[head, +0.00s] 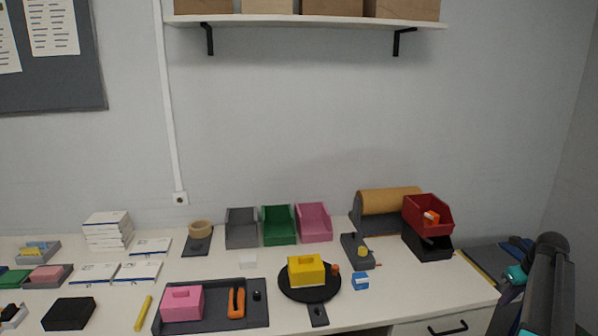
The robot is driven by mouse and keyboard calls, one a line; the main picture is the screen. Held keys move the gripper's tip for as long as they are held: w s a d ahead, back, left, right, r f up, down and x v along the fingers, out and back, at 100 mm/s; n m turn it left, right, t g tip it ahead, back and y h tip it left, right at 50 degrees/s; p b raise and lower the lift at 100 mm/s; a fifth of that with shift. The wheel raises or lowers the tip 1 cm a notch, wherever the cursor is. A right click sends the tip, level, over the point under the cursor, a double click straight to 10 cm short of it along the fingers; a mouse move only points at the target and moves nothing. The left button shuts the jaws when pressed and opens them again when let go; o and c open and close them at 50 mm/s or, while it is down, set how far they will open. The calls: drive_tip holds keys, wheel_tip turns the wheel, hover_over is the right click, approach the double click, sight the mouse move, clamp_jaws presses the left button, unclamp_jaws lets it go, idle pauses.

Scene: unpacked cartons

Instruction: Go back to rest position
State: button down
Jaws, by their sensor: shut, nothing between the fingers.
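Dark links of my arm stand at the right edge of the head view, beside the right end of the white table, with teal parts near them. The arm is bent, with its rounded top a little above table height. I cannot make out the fingers of my gripper among these parts. No object is seen held there.
The wall above is clear up to the shelf (330,20).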

drive_tip(key=w+a+f+n+g+y, duration=0.1)
drive_tip(key=a+f+n+g, duration=0.1)
drive_tip(key=a+f, duration=1.1)
drive_tip(key=w+a+f+n+g+y, duration=0.1)
drive_tip(key=a+f+n+g, duration=0.1)
drive_tip(key=a+f, duration=1.1)
drive_tip(key=s+a+f+n+g, duration=0.1)
drive_tip(key=s+a+f+n, duration=0.2)
drive_tip(key=s+a+f, duration=0.45)
drive_tip(key=s+a+f+n+g, duration=0.25)
drive_tip(key=s+a, duration=0.25)
drive_tip(key=a, duration=0.5)
drive_tip(key=s+a+f+n, duration=0.2)
drive_tip(key=s+n, duration=0.6)
drive_tip(key=s+a+f+n+g+h, duration=0.1)
drive_tip(key=s+a+f+n, duration=0.1)
drive_tip(key=s+n, duration=0.6)
drive_tip(key=s+a+f+n+h, duration=0.1)
drive_tip(key=s+a+f+n, duration=0.2)
drive_tip(key=s+n, duration=0.5)
drive_tip(key=shift+f+n+g, duration=0.25)
drive_tip(key=shift+n+g, duration=0.1)
drive_tip(key=shift+n, duration=0.6)
